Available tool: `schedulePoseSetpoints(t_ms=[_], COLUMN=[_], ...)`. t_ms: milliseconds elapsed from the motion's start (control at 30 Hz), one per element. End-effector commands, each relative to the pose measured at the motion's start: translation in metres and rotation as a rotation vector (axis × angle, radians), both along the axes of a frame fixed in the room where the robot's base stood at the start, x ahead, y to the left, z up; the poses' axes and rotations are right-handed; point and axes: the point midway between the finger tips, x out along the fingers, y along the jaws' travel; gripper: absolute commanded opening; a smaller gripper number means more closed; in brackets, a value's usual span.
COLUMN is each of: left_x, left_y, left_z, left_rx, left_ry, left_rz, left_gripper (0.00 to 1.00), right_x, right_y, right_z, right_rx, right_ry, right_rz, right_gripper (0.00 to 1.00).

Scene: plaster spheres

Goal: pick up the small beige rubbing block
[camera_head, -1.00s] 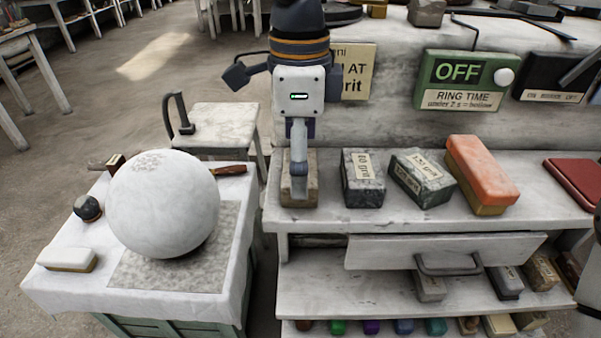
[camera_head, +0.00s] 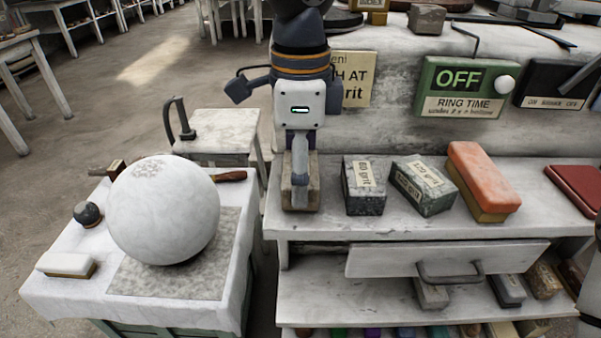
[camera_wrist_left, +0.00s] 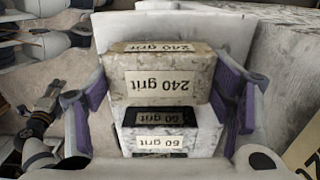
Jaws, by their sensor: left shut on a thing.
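The small beige rubbing block (camera_head: 287,196) stands on the left end of the white shelf top (camera_head: 400,230). In the left wrist view the beige block (camera_wrist_left: 190,62) carries an upside-down "240 grit" label and sits between the purple finger pads. My left gripper (camera_head: 300,185) comes down over the block from above and is shut on it, hiding part of it in the head view. I cannot see a gap under the block.
A dark grey 60 grit block (camera_head: 364,188) stands close to the right. A large white sphere (camera_head: 163,210) rests on the cloth-covered table at left. The drawer (camera_head: 380,262) juts out below.

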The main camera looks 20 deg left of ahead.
Motion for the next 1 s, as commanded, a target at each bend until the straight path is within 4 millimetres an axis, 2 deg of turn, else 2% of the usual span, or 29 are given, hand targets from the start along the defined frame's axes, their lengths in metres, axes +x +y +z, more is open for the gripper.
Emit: schedulePoseSetpoints(t_ms=[100,333,500,600,733,1000], left_x=[0.000,-0.040,-0.071,-0.083,-0.092,-0.094], left_y=[-0.002,-0.044,-0.080,-0.094,-0.103,-0.105], left_z=[0.028,0.091,0.108,0.115,0.121,0.122], left_rx=[-0.001,0.001,0.000,-0.001,-0.001,-0.002], left_ry=[-0.013,-0.016,-0.008,-0.007,-0.006,-0.004], left_rz=[-0.001,-0.005,-0.004,-0.003,-0.001,0.000], left_gripper=[0.32,0.32,0.32,0.32,0.32,0.32], right_x=[0.003,0.011,0.010,0.010,0.010,0.010], right_y=[0.000,0.000,0.000,0.000,0.000,0.000], right_z=[0.003,0.010,0.009,0.009,0.009,0.009], right_rx=[0.000,0.000,0.000,0.000,0.000,0.000], right_ry=[-0.010,-0.043,-0.038,-0.037,-0.037,-0.037], right_rz=[0.000,0.000,0.000,0.000,0.000,0.000], right_gripper=[0.46,0.46,0.46,0.46,0.46,0.46])
